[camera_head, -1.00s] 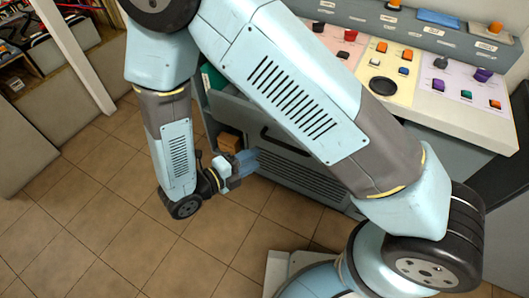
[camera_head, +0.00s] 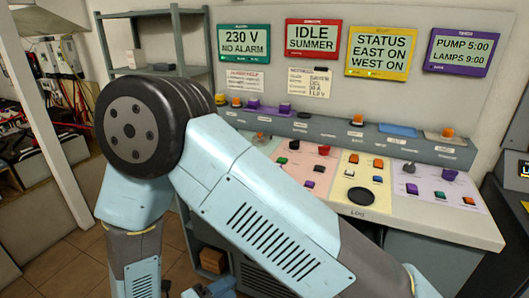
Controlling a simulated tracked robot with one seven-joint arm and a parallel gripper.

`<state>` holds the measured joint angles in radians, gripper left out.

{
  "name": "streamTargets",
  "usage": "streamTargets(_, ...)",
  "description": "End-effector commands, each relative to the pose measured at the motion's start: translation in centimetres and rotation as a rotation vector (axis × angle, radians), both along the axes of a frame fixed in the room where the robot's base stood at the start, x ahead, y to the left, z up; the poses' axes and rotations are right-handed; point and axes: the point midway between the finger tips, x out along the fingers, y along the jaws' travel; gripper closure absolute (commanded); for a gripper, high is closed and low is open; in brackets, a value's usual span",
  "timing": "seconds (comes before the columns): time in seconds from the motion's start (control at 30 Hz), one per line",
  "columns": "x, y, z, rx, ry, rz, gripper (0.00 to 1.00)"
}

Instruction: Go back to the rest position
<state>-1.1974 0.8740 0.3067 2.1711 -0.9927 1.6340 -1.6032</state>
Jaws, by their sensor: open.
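My arm, pale blue with dark grey joints, fills the lower middle of the view. It is bent at a large black wheel-like joint on the left. Its forearm hangs down to the bottom edge. Only a bluish part of my gripper (camera_head: 220,287) shows at the bottom edge, low in front of the desk. It is open, with nothing seen in it, and its fingertips are mostly cut off. The control desk (camera_head: 455,222) stands behind my arm, with coloured panels of buttons and knobs. My arm hides part of its left side.
Four-coloured wall screens include a green one (camera_head: 244,43) reading 230 V and a red one (camera_head: 312,38) reading IDLE SUMMER. A grey shelf rack (camera_head: 180,70) stands at the left behind my arm. A small brown box (camera_head: 213,261) sits low beside the desk. Tiled floor (camera_head: 65,268) is clear at lower left.

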Motion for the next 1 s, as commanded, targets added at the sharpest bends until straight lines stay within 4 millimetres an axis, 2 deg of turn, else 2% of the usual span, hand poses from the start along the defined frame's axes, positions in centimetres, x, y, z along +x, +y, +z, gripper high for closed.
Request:
streamTargets(0.17, 2.5, -1.8, 3.1, 0.134, -0.067, -0.142, 0.58)
streamTargets(0.5, 7.2, -7.8, 10.1, 0.487, -0.294, -0.549, 0.58)
streamTargets(0.7, 8.8, -11.7, 13.8, 0.682, -0.457, -0.795, 0.58)
streamTargets(1.0, 9.8, -17.5, 18.6, 0.949, -0.734, -1.170, 0.58)
